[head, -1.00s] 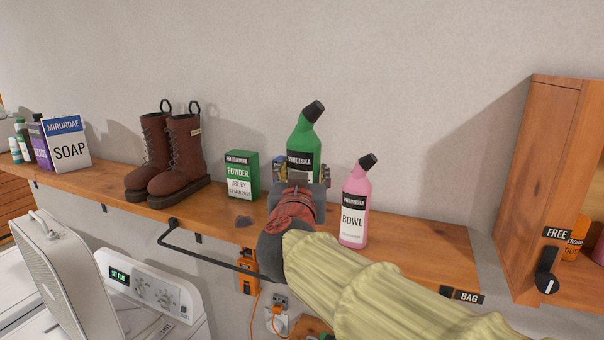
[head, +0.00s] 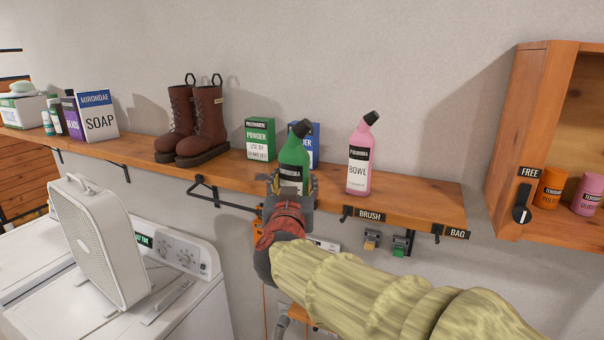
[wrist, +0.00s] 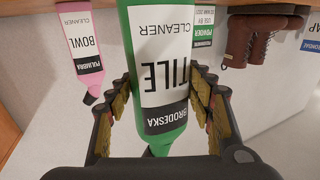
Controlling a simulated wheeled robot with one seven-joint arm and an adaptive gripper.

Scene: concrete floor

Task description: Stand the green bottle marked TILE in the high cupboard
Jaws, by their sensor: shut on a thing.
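The green bottle (head: 294,156) is upright in my gripper (head: 292,188), in front of the blue box and over the shelf's front part in the head view. Its base is hidden behind the gripper. In the wrist view the bottle (wrist: 165,55) appears upside down, with TILE CLEANER and BRODESKA on its label. The fingers of my gripper (wrist: 165,88) close on it from both sides. The wooden cupboard (head: 517,135) is on the right wall edge, open at the front, partly cut off by the picture. It is to the right of my gripper.
On the wooden shelf (head: 425,200) stand a pink BOWL bottle (head: 359,160), a green POWDER box (head: 260,139), a blue box (head: 312,145) and brown boots (head: 195,125). An orange container (head: 550,190) and a pink one (head: 586,194) stand in the cupboard.

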